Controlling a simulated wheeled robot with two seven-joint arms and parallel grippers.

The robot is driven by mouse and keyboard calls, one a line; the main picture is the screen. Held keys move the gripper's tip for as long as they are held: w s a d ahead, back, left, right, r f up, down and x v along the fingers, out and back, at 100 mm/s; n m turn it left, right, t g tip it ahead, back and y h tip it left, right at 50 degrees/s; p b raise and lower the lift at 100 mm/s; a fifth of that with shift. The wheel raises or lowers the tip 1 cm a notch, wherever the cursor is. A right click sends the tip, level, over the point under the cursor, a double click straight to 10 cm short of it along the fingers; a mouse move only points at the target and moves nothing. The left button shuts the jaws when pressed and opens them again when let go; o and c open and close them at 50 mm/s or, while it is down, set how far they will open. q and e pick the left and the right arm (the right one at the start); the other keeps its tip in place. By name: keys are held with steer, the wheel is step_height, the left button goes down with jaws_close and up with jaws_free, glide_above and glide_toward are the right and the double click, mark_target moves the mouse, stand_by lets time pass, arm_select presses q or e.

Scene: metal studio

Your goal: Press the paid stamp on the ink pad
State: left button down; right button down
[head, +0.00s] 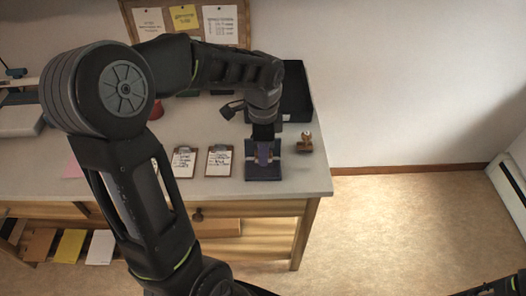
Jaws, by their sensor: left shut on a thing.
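The ink pad (263,174) is a dark blue, open pad near the front right of the desk. My left gripper (263,155) reaches straight down over it and is shut on the paid stamp. The gripper hides most of the stamp; only a small purplish part between the fingers shows. The stamp is over the pad, but I cannot tell whether its face touches it. Another stamp (305,142) with a wooden body stands to the right of the pad. My right gripper is not in view.
Two small clipboards (219,161) lie left of the pad. A black tray (296,101) stands behind it by the wall. A red object (157,109) and a pink sheet (73,168) are farther left. The desk's right edge (326,182) is close to the other stamp.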

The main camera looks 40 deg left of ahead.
arm_select(q)
steer(key=shift+r+p, duration=0.8)
steer(key=shift+r, duration=0.55)
